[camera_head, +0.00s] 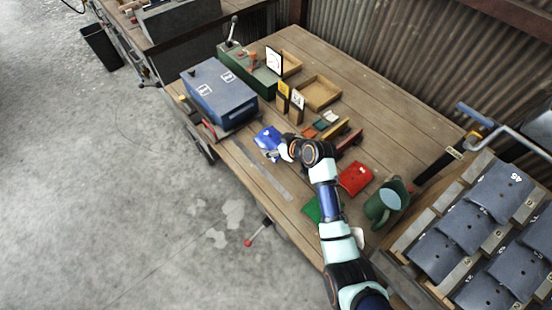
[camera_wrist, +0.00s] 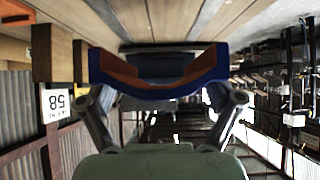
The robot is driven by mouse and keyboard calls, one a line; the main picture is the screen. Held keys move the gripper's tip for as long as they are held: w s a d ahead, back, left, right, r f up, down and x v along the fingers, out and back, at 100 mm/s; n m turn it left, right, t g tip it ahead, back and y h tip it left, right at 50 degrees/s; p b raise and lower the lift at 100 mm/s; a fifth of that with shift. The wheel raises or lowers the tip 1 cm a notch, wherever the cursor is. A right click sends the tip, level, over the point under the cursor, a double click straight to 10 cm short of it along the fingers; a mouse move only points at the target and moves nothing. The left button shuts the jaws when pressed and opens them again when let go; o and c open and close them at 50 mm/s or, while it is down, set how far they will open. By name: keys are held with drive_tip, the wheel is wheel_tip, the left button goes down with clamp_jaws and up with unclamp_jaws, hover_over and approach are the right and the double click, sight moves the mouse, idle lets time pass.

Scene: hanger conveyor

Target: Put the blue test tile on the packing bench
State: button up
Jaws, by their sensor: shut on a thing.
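The blue test tile (camera_head: 267,138) is at the left part of the wooden bench (camera_head: 375,125), which I take as the packing bench, in front of the blue box. My gripper (camera_head: 282,151) reaches it from the right and is shut on it. In the wrist view the tile (camera_wrist: 222,66) spans between the fingers of my gripper (camera_wrist: 158,80), a curved piece with blue edges and an orange-brown inner side. Bench planks show close above it there. I cannot tell whether the tile touches the bench top.
A blue box (camera_head: 219,92) stands just behind the tile. A red tile (camera_head: 355,178), a green tile (camera_head: 312,209) and a green watering can (camera_head: 385,203) are near my arm. A rack of grey numbered tiles (camera_head: 465,227) is at right. A wooden tray (camera_head: 319,92) stands farther back.

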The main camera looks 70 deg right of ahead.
drive_tip(key=shift+f+b, duration=0.95)
drive_tip(key=shift+f, duration=2.65)
drive_tip(key=shift+f, duration=0.2)
drive_tip(key=o, duration=1)
drive_tip(key=shift+s+r, duration=0.2)
drive_tip(key=shift+r, duration=0.3)
drive_tip(key=p+v, duration=0.4)
drive_tip(key=v, duration=0.7)
drive_tip(key=shift+s+a, duration=0.15)
drive_tip(key=shift+a, duration=0.05)
